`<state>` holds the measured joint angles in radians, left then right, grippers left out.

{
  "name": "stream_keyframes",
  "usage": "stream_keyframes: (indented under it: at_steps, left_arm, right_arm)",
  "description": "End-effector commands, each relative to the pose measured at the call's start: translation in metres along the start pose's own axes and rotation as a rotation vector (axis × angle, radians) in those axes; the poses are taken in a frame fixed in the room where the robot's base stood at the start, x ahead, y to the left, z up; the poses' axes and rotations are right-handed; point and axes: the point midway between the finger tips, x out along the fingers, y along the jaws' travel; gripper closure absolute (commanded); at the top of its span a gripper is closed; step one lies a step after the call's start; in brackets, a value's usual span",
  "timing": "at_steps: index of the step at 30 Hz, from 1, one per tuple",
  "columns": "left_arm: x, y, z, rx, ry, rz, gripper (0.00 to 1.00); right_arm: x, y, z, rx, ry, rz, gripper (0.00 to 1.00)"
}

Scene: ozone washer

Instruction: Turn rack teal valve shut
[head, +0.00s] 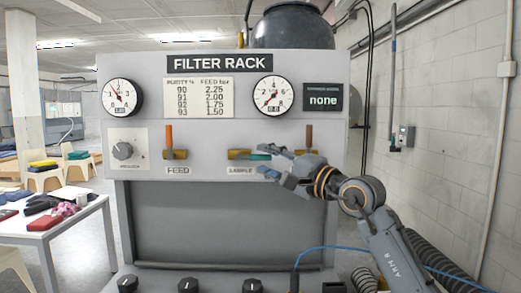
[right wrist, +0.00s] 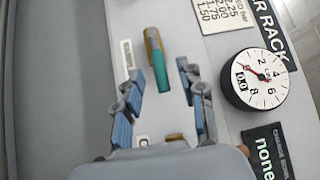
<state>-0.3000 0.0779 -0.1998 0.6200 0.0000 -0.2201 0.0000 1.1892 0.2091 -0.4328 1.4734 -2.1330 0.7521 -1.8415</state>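The teal valve handle (head: 258,156) is on the rack panel above the SAMPLE label. It lies level, pointing right from its brass body (head: 236,154). In the right wrist view the teal handle (right wrist: 160,74) has its free end between the fingertips, with a gap on both sides. My right gripper (head: 264,160) is open at the handle's right end; both blue-padded fingers (right wrist: 161,74) show apart in the wrist view. Whether it touches the handle, I cannot tell. My left gripper is not in view.
An orange-handled FEED valve (head: 169,136) stands upright to the left. A brown-handled valve (head: 309,134) stands upright just behind my right gripper. Gauges (head: 273,95) and a "none" display (head: 323,98) sit above. A cluttered white table (head: 60,221) is at left.

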Motion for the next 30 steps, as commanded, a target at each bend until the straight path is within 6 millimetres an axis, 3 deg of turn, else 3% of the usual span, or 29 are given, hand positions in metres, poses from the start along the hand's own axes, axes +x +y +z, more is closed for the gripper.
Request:
stream_keyframes:
  at_steps: [6, 16, 17, 21, 23, 30]
  left_arm:
    - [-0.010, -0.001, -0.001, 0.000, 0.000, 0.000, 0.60]
    - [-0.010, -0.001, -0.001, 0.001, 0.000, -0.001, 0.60]
    - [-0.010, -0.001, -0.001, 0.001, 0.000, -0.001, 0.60]
    - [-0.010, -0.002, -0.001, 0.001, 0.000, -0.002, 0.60]
    - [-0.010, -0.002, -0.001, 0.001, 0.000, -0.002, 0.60]
    - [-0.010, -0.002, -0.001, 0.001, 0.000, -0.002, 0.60]
  right_arm:
    - [0.023, -0.002, 0.000, 0.001, 0.000, -0.001, 0.60]
    - [0.027, 0.000, 0.000, 0.001, 0.000, -0.002, 0.60]
    - [0.027, 0.000, 0.000, 0.001, 0.000, -0.002, 0.62]
    - [0.027, 0.000, 0.000, 0.001, 0.000, -0.001, 0.91]
    - [0.027, 0.000, 0.000, 0.001, 0.000, -0.001, 1.00]
    - [0.027, 0.001, 0.000, 0.001, -0.001, 0.000, 1.00]
